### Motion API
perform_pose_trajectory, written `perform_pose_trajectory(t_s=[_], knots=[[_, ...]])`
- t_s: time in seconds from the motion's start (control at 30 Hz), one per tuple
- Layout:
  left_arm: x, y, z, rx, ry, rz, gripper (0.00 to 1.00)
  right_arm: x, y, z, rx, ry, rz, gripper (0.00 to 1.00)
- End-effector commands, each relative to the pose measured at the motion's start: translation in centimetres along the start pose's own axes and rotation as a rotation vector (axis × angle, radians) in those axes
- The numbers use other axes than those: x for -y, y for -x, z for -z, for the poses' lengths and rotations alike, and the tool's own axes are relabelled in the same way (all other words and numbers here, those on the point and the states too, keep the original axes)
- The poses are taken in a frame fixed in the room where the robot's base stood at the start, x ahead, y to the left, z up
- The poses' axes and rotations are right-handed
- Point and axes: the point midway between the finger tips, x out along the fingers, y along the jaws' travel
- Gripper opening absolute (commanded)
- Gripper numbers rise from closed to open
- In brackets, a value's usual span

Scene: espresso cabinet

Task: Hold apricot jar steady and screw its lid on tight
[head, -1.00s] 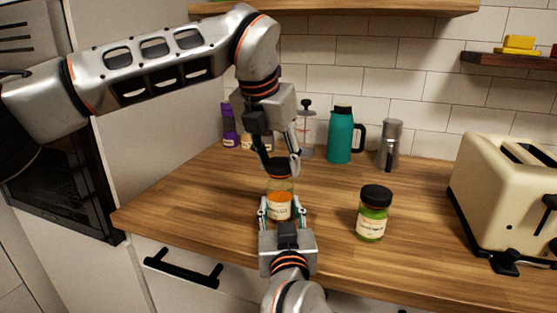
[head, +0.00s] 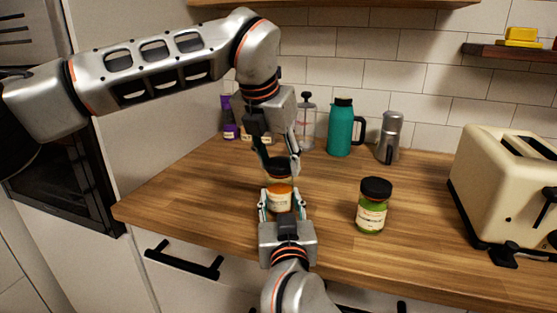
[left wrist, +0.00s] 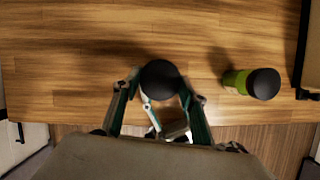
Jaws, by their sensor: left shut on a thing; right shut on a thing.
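The apricot jar (head: 279,198), clear glass with orange contents and a pale label, stands upright near the counter's front edge. Its black lid (head: 278,163) is at the jar's top and shows from above in the left wrist view (left wrist: 159,79). My left gripper (head: 279,168) reaches down from above and is shut on the lid, one finger at each side. My right gripper (head: 281,207) comes from the front and is shut on the jar's body. Its fingers and palm hide the jar's lower part. I cannot tell how tightly the lid sits.
A green jar with a black lid (head: 372,211) stands to the right. A teal flask (head: 340,132), a metal moka pot (head: 389,138) and a French press (head: 306,125) stand at the back. A cream toaster (head: 497,190) is at the right. The wooden counter is clear at left.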

Motion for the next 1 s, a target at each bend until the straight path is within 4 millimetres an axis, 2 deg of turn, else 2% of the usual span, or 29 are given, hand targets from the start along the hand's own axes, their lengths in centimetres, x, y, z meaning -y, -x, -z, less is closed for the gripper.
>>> perform_pose_trajectory(t_s=[0.7, 0.83, 1.0], knots=[[-0.03, -1.06, 0.44, -0.002, -0.011, 0.005, 0.27, 0.00, -0.01, -0.08, 0.002, 0.000, 0.000, 0.00], [-0.19, -1.08, 0.46, -0.006, -0.106, 0.047, 0.27, 0.00, -0.01, -0.09, 0.002, 0.000, 0.000, 0.00], [-0.40, -1.10, 0.38, -0.004, -0.335, 0.144, 0.27, 0.00, -0.01, -0.09, 0.002, 0.001, 0.000, 0.00]])
